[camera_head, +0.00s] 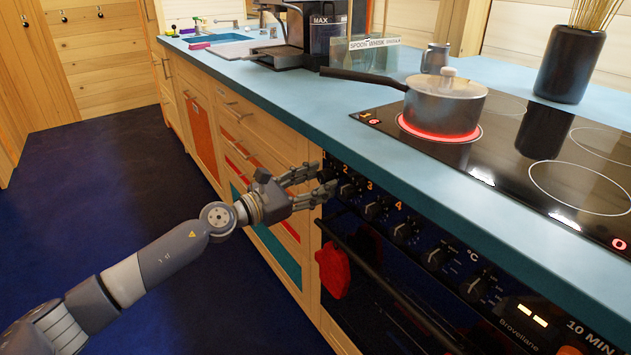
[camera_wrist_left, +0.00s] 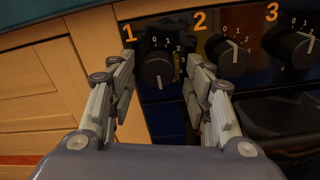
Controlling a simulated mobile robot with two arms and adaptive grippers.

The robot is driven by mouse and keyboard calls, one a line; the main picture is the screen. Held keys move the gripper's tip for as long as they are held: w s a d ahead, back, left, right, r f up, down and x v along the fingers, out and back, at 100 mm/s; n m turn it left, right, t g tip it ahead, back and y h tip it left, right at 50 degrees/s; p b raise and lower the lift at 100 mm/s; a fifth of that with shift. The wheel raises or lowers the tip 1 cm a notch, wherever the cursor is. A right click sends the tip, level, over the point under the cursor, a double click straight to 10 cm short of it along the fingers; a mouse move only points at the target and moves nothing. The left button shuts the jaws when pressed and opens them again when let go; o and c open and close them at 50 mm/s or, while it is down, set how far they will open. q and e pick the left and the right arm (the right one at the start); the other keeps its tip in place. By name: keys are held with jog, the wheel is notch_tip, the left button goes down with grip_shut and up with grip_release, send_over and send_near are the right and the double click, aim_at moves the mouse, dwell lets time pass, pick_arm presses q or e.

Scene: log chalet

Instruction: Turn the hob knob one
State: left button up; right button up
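Hob knob one (camera_wrist_left: 158,70) is a round black knob on the black cooker front, under an orange 1 in the left wrist view. A white line shows on its lower part. My left gripper (camera_wrist_left: 162,62) is open, with one finger on each side of this knob. Dark gaps show between the knob and both fingers. In the head view my left gripper (camera_head: 316,181) is at the left end of the knob row, and its fingers partly hide knob one. My right gripper is not in view.
Knob two (camera_wrist_left: 228,57) and knob three (camera_wrist_left: 290,46) sit close to the right. A lidded pot (camera_head: 444,105) stands on a glowing red ring of the hob (camera_head: 540,150). A red cloth (camera_head: 333,270) hangs at the oven handle. Wooden cabinets adjoin on the left.

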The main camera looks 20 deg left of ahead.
pick_arm(q)
jog(key=shift+s+a+r, duration=0.1)
jog(key=v, duration=1.1)
jog(key=shift+s+a, duration=0.15)
jog(key=shift+s, duration=0.2)
dwell(0.4)
